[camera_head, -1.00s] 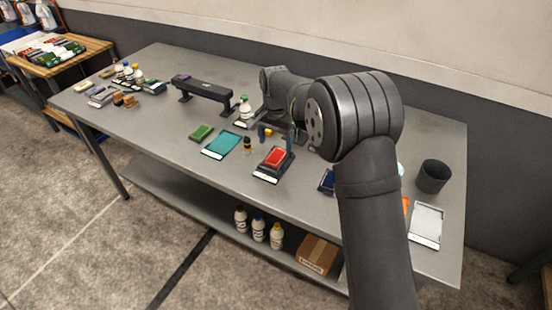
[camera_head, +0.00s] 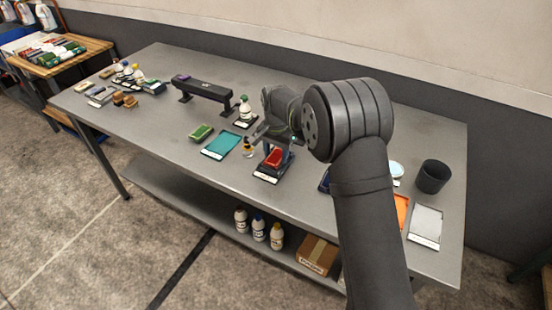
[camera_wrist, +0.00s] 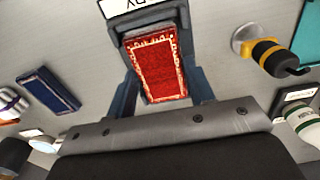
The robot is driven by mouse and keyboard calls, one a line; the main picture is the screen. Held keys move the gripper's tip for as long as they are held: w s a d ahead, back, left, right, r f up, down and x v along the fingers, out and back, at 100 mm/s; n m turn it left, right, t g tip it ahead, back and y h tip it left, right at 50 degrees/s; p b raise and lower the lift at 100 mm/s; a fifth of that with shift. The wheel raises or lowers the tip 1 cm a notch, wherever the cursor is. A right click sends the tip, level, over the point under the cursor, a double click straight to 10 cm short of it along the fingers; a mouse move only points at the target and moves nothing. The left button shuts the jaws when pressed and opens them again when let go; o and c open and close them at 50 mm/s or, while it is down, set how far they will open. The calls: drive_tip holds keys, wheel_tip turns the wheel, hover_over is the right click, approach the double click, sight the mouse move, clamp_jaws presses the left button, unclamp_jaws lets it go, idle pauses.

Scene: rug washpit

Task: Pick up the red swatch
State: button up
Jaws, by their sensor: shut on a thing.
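The red swatch (camera_head: 275,158) sits on a dark holder with a white label (camera_head: 267,179) near the front middle of the grey table. In the wrist view the red swatch (camera_wrist: 155,67) shows a pale patterned border, and it lies between the two fingers of my gripper (camera_wrist: 160,88). My gripper (camera_head: 277,155) is lowered over the holder and is shut on the red swatch. Whether the swatch is clear of the holder cannot be told.
A green-topped spray bottle (camera_head: 245,108) stands behind. A blue swatch (camera_wrist: 48,89), an orange tray (camera_head: 402,210) and a dark cup (camera_head: 433,176) are on the right.

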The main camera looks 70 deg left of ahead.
sight(276, 157)
drive_tip(key=shift+r, duration=0.1)
wheel_tip(276, 157, up, 4)
drive_tip(key=shift+r, duration=0.15)
drive_tip(key=w+d+r, duration=0.6)
drive_tip(key=w, duration=0.3)
drive_tip(key=shift+m, duration=0.9)
drive_tip(key=w+d+f, duration=0.1)
drive_tip(key=w+d, duration=0.5)
drive_tip(key=d, duration=0.1)
drive_tip(key=w+d+f, duration=0.2)
drive_tip(key=w+d, duration=0.4)
drive_tip(key=d, duration=0.1)
drive_tip(key=w+d+f, duration=0.2)
drive_tip(key=w+d, duration=0.4)
drive_tip(key=d, duration=0.1)
drive_tip(key=shift+w+d+f, duration=0.15)
drive_tip(key=shift+d+f, duration=0.05)
drive_tip(key=shift+f, duration=2.8)
drive_tip(key=shift+f, duration=0.45)
